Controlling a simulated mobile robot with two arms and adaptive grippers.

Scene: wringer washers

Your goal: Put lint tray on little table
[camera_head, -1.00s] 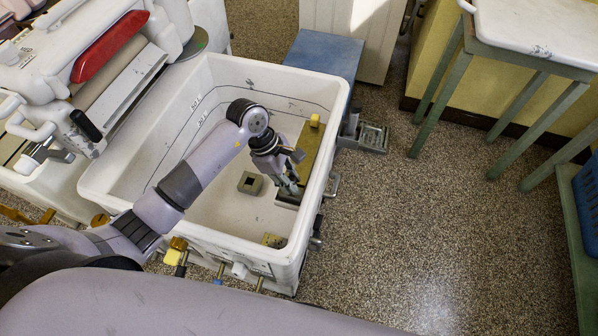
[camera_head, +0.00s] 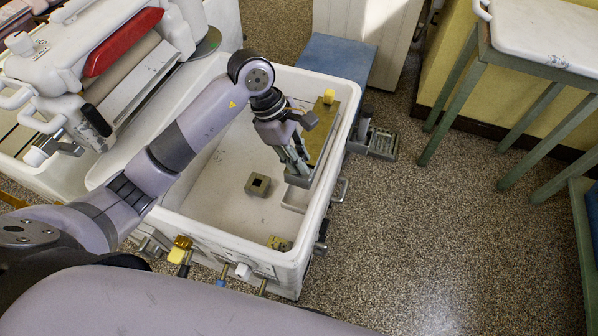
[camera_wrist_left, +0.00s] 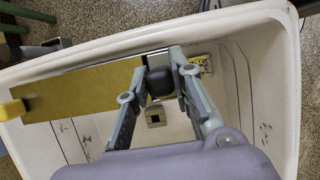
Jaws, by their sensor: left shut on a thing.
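A long tray-like piece with a brass-coloured face (camera_head: 322,130) and a yellow knob at its far end lies along the right inner wall of the white tub (camera_head: 215,228); I take it for the lint tray. My left gripper (camera_head: 298,172) is shut on its near end, over a pale recess. In the left wrist view, the brass face (camera_wrist_left: 80,92) reaches left from the gripper (camera_wrist_left: 160,78), with a dark rounded part between the fingertips. A table (camera_head: 560,35) with a white top and green legs stands at upper right. My right gripper is not in view.
A low blue-topped stand (camera_head: 340,58) is behind the tub. A wringer with a red bar (camera_head: 122,42) is at left. A small square block (camera_head: 257,185) sits on the tub floor. Speckled floor between tub and table is mostly clear; a grey metal piece (camera_head: 382,143) lies there.

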